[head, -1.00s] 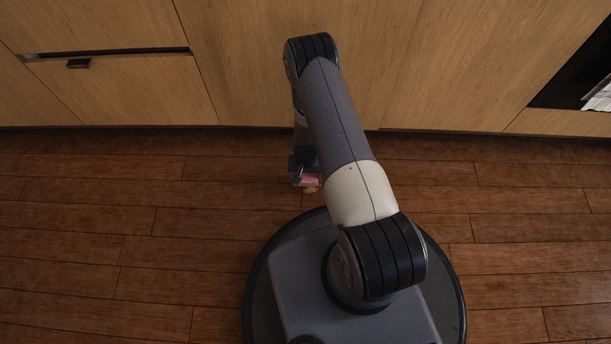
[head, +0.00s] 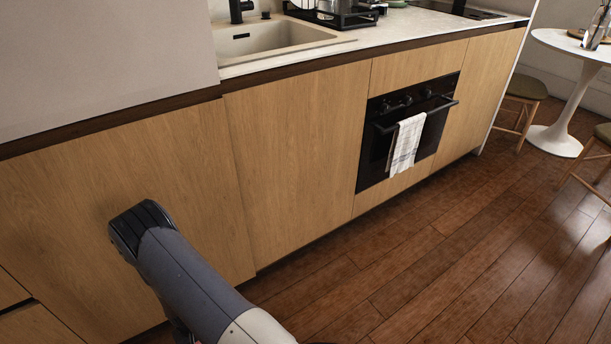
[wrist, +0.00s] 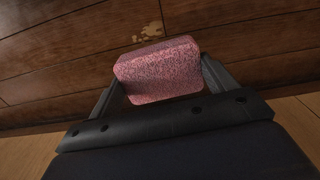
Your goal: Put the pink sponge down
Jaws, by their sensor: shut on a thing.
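The pink sponge (wrist: 158,72) is a speckled block with rounded edges, seen in the wrist view. My gripper (wrist: 160,80) is shut on it, with one finger at each side. Dark wood floor shows beyond the sponge; the gap between them cannot be judged exactly. In the head view neither the sponge nor my gripper shows; only my arm's upper links are visible at the lower left.
Wooden cabinet fronts (head: 290,160) run along the counter (head: 400,28) with its sink (head: 270,40). An oven (head: 408,130) carries a white towel (head: 407,143). A round white table (head: 575,45) and stools (head: 524,88) stand at the right. The floor (head: 450,270) between is clear.

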